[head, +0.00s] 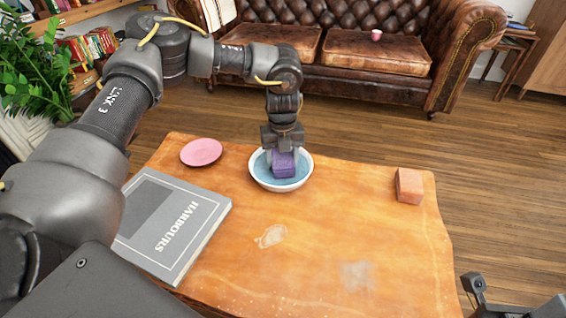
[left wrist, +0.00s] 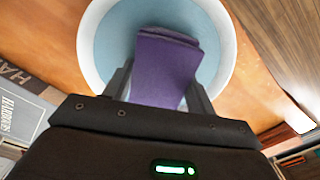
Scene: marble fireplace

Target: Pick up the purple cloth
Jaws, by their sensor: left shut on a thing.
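The purple cloth (head: 284,163) is a folded block in the blue-and-white bowl (head: 256,174) on the wooden table. My left gripper (head: 283,152) points down over the bowl and is shut on the cloth. In the left wrist view the cloth (left wrist: 165,66) sits between the two fingers (left wrist: 158,88), with the bowl's white rim (left wrist: 88,52) around it. I cannot tell whether the cloth touches the bowl's bottom. My right gripper (head: 478,290) shows only in part at the bottom right corner, and its jaws are not clear.
A pink plate (head: 201,152) lies left of the bowl. A large grey book (head: 172,222) lies at the table's left, under my left arm. An orange block (head: 409,186) stands near the right edge. The table's (head: 330,230) front middle is clear. A leather sofa (head: 370,50) stands behind.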

